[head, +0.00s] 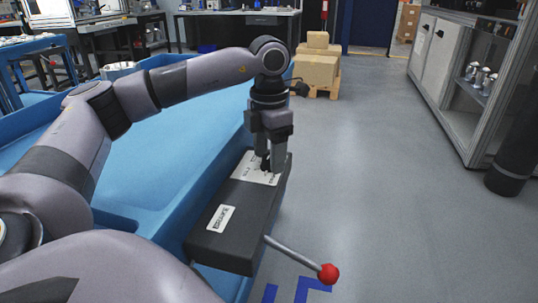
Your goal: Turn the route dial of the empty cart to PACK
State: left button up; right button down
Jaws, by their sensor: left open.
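The blue cart (190,105) stands in front of me, and the part of its bed that shows is empty. A dark box (215,218) is fixed on its right edge. A white dial plate (249,168) with small markings lies on the far part of the box top. My left gripper (268,166) points down over this plate, open, with its fingers at the dark dial. The fingers cover most of the dial, so its pointer and setting cannot be read. I cannot tell whether the fingers touch it. My right gripper is not in view.
A lever with a red knob (328,273) sticks out from the near end of the box. A white label (220,218) is on the box top. Open grey floor (390,190) lies to the right, before a grey cabinet (446,62). Cardboard boxes (316,68) stand on a pallet behind.

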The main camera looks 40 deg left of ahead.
pick_arm(q)
jog(key=shift+c, duration=0.4)
jog(key=c, duration=1)
jog(key=shift+o, duration=0.2)
